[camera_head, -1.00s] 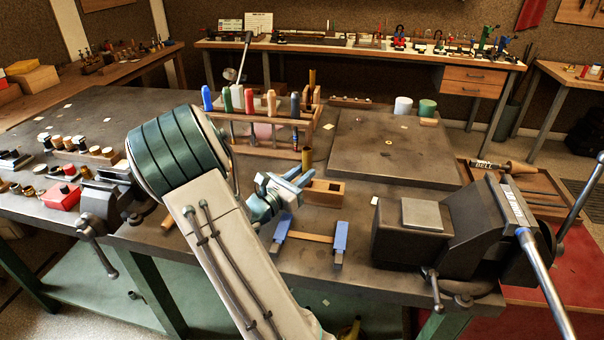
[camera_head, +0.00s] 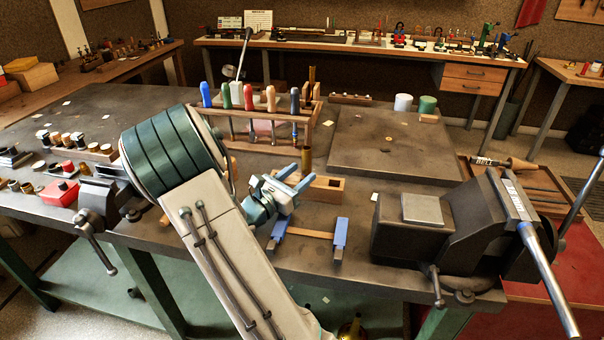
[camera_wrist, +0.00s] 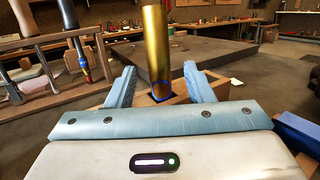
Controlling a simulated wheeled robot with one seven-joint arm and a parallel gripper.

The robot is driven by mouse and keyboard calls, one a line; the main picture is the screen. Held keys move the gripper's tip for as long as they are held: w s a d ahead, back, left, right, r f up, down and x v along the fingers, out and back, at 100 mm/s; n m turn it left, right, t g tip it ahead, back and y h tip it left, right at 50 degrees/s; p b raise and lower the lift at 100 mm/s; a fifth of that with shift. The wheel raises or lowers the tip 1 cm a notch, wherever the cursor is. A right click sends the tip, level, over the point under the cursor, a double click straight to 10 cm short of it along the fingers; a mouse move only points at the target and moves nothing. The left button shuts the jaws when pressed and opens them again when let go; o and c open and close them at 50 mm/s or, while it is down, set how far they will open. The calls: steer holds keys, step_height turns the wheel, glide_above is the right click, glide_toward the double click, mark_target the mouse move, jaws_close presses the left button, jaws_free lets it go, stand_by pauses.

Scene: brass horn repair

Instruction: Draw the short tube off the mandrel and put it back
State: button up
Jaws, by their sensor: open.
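A brass tube (camera_head: 306,158) stands upright at the left end of a small wooden block (camera_head: 328,189) on the bench. In the wrist view the tube (camera_wrist: 155,45) rises between my gripper's two blue fingers, with a dark blue ring (camera_wrist: 160,91) at its foot. Whether a separate mandrel sits inside it, I cannot tell. My gripper (camera_head: 298,178) is open and empty, low and close in front of the tube. In the wrist view the fingers (camera_wrist: 159,84) are spread to either side, with gaps between them and the tube.
A wooden rack (camera_head: 262,135) of handled tools stands behind and left. A blue-ended wooden stand (camera_head: 308,235) lies in front of the block. A large vise (camera_head: 450,230) is at right, another (camera_head: 100,205) at left. A flat dark plate (camera_head: 390,145) behind is mostly bare.

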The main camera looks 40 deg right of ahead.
steer(key=b+v, duration=0.1)
steer(key=v, duration=1.1)
steer(key=shift+a, duration=0.25)
steer(key=shift+s, duration=0.1)
